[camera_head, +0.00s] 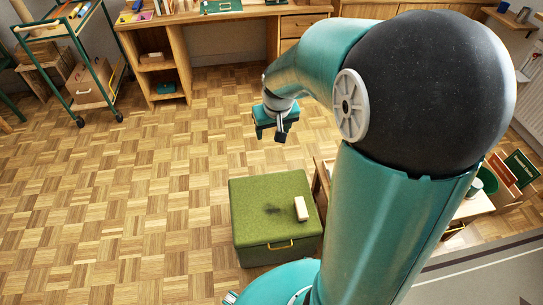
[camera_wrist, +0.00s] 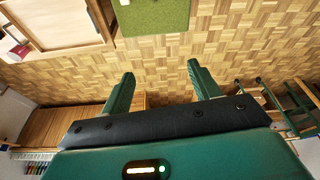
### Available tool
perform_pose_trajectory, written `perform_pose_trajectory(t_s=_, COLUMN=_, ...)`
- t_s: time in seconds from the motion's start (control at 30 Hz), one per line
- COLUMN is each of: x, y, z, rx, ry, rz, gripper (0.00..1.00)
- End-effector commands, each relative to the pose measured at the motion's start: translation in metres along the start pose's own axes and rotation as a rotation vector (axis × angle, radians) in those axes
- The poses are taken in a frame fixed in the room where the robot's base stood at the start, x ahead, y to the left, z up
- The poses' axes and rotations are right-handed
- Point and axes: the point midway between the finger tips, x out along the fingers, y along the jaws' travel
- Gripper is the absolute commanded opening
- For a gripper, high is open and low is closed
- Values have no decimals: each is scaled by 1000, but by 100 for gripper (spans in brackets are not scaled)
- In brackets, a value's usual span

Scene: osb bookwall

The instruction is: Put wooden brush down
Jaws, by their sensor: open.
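A small pale block, which looks like the wooden brush (camera_head: 301,209), lies on the right part of the lid of a green box (camera_head: 255,205). My gripper (camera_head: 279,133) is in the air beyond the box, clear of the brush. In the wrist view my gripper (camera_wrist: 159,74) has its two fingers wide apart with nothing between them.
A desk with shelves (camera_head: 157,50) stands along the back. A green-framed trolley (camera_head: 75,60) is at the back left. To the right of the box, a low table (camera_head: 473,208) holds a green bowl (camera_head: 487,180). The parquet floor (camera_head: 130,190) left of the box is clear.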

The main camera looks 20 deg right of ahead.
Motion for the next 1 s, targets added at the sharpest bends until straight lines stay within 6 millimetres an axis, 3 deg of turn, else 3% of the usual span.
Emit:
perform_pose_trajectory(t_s=0.03, x=-21, y=-8, z=5, rx=-10, ry=22, rz=-2, gripper=62)
perform_pose_trajectory(t_s=0.2, x=-76, y=-29, z=32, rx=-33, ry=70, rz=-11, gripper=62)
perform_pose_trajectory(t_s=0.5, x=-150, y=-56, z=95, rx=-72, ry=154, rz=-31, gripper=62)
perform_pose_trajectory(t_s=0.73, x=-180, y=-66, z=142, rx=-94, ry=204, rz=-46, gripper=62)
perform_pose_trajectory(t_s=1.0, x=-184, y=-68, z=154, rx=-97, ry=213, rz=-51, gripper=62)
